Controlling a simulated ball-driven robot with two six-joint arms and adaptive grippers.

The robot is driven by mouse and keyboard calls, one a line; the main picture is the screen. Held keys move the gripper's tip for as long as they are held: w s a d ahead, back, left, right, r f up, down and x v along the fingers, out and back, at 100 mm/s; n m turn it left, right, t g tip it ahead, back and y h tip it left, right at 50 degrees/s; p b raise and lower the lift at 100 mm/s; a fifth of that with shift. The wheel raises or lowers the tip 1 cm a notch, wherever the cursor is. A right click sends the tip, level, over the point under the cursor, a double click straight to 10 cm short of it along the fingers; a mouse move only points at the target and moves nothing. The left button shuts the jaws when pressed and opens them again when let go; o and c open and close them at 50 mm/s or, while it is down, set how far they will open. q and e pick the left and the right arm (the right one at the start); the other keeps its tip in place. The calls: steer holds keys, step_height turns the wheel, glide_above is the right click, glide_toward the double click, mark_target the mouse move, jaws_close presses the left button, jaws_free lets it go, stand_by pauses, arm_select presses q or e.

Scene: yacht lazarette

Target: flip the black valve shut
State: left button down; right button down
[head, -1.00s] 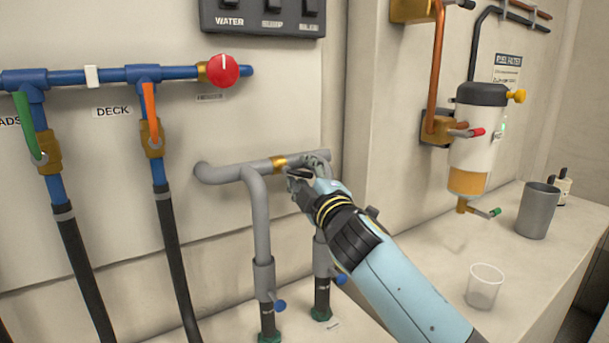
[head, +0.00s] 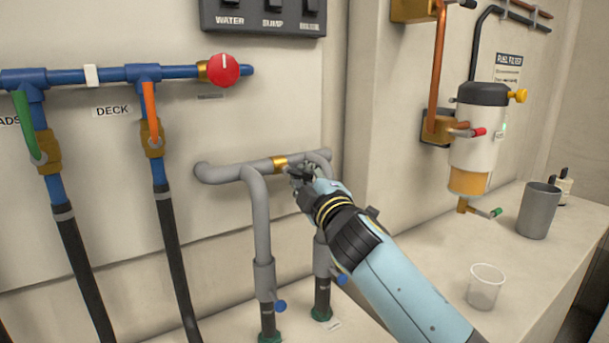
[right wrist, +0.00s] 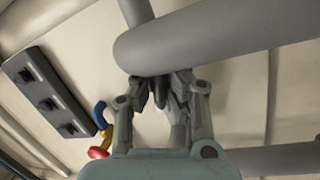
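The grey pipe (head: 238,171) runs along the wall and has a brass fitting (head: 280,163) near its right end. My right gripper (head: 300,174) is just below and to the right of this fitting, close to the pipe. A black valve handle cannot be told apart from the dark fingers there. In the right wrist view, the fingers (right wrist: 160,90) are close together under the thick grey pipe (right wrist: 220,40). Something dark lies between them, but I cannot tell whether it is a finger pad or the handle. My left gripper is not in view.
A red knob (head: 223,70) and orange (head: 151,103) and green (head: 27,125) levers are on the blue pipes at left. A switch panel (head: 262,17) is above. A fuel filter (head: 476,135), a grey cup (head: 538,210) and a clear cup (head: 485,287) are at right.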

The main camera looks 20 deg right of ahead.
steer(key=m, duration=0.2)
steer(key=f+m+g, duration=0.1)
steer(key=shift+a+m+h, duration=0.25)
steer(key=shift+m+h, duration=0.05)
steer(key=shift+m, duration=0.1)
steer(key=shift+s+a+f+m+g+y+p, duration=0.2)
steer(key=shift+a+m+g+p, duration=0.35)
steer(key=shift+m, duration=1.1)
steer(key=shift+w+a+f+m+g+y+p, duration=0.1)
steer(key=shift+a+f+m+g+p, duration=0.45)
steer(key=shift+m, duration=1.15)
steer(key=shift+s+a+m+g+y+p, duration=0.25)
steer(key=shift+m+p, duration=0.5)
steer(key=shift+m, duration=0.9)
steer(key=shift+a+f, duration=0.1)
steer(key=c, duration=1.5)
jaws_free()
steer(key=shift+s, duration=0.1)
steer(key=shift+o, duration=0.9)
